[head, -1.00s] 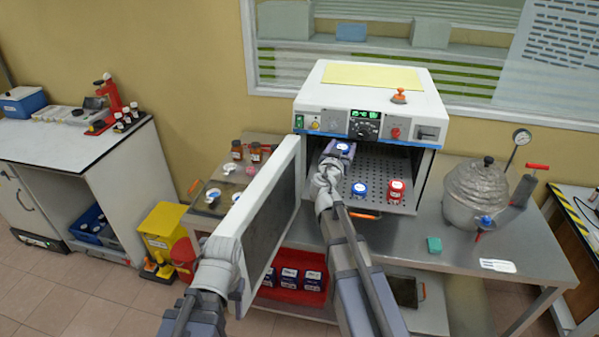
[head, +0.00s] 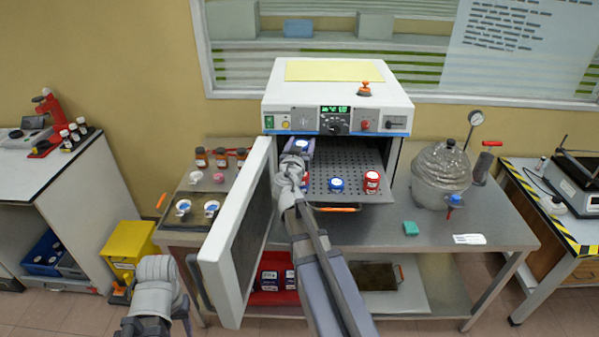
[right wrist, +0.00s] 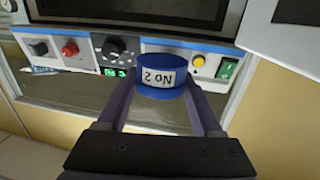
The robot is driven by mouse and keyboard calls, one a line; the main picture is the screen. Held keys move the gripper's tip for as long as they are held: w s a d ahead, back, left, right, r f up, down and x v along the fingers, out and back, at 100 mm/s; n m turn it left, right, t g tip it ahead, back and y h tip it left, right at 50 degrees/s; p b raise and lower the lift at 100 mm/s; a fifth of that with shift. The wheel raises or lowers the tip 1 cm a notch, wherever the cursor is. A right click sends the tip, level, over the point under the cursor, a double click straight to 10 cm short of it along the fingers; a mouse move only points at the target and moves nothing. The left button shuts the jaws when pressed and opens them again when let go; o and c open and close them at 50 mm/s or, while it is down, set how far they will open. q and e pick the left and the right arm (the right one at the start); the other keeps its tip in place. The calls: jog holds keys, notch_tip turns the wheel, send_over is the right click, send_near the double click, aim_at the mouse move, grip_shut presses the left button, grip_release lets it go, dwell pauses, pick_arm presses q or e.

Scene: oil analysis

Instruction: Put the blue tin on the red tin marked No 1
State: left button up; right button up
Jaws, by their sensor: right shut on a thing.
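My right gripper (head: 299,152) is shut on a blue tin (right wrist: 161,83), whose label reads No 2 upside down in the right wrist view. In the head view the held tin (head: 301,145) is at the left side of the oven opening, above the perforated shelf (head: 322,158). A red tin (head: 371,182) with a white top stands on the right of the pulled-out shelf; its marking is too small to read. Another blue tin (head: 336,184) stands left of it. My left gripper (head: 158,272) is at the lower left, apart from the door; its jaws are unclear.
The oven door (head: 238,230) stands open on the left. A bench (head: 400,235) carries a metal pot (head: 441,168), a small green block (head: 411,228) and a side tray with jars and cups. A red tray (head: 268,298) with tins is below. Free bench lies right of the shelf.

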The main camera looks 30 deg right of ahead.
notch_tip(320, 180, down, 5)
jog(key=b, duration=0.3)
jog(key=shift+r+b, duration=0.1)
jog(key=shift+b, duration=0.2)
notch_tip(320, 180, down, 4)
jog(key=b, duration=0.3)
jog(key=shift+r+b, duration=0.2)
jog(key=shift+b, duration=0.15)
jog(key=shift+f, duration=0.15)
jog(key=o, duration=1.4)
